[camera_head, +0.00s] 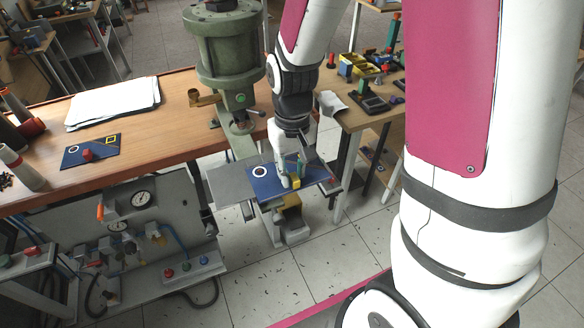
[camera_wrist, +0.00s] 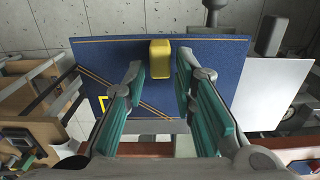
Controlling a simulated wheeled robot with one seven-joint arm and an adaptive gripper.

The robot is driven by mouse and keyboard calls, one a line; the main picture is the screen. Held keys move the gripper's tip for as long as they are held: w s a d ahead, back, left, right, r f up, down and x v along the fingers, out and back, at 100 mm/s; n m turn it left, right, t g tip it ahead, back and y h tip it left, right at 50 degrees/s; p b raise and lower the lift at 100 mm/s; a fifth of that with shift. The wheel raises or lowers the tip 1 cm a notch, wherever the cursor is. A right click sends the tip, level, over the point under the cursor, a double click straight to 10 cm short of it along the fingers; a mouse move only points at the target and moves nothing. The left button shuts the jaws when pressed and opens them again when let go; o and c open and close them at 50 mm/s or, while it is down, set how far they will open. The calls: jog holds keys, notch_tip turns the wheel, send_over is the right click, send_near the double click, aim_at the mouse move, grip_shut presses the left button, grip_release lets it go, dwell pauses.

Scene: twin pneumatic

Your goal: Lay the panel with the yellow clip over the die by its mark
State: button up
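The blue panel (camera_head: 268,185) with the yellow clip (camera_head: 296,183) lies roughly level below the green press, with a white ring mark near its left end. In the wrist view the panel (camera_wrist: 215,55) shows part of a yellow square outline and diagonal lines at lower left. My gripper (camera_head: 293,171) is above the panel. In the wrist view my gripper's (camera_wrist: 161,68) teal-padded fingers stand apart on either side of the yellow clip (camera_wrist: 160,60), with narrow gaps showing. I cannot pick out the die; the panel may hide it.
A grey plate (camera_head: 230,184) extends left of the panel. The green press cylinder (camera_head: 222,45) stands close behind. A second blue panel with a red clip (camera_head: 87,155) lies on the wooden bench (camera_head: 180,120), near white sheets (camera_head: 115,103). A workbench with tools stands to the right.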

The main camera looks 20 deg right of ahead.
jog(key=shift+o, duration=0.2)
notch_tip(320, 180, up, 12)
jog(key=s+r+t, duration=0.5)
jog(key=s+r, duration=0.5)
jog(key=s, duration=0.4)
jog(key=shift+r, duration=0.4)
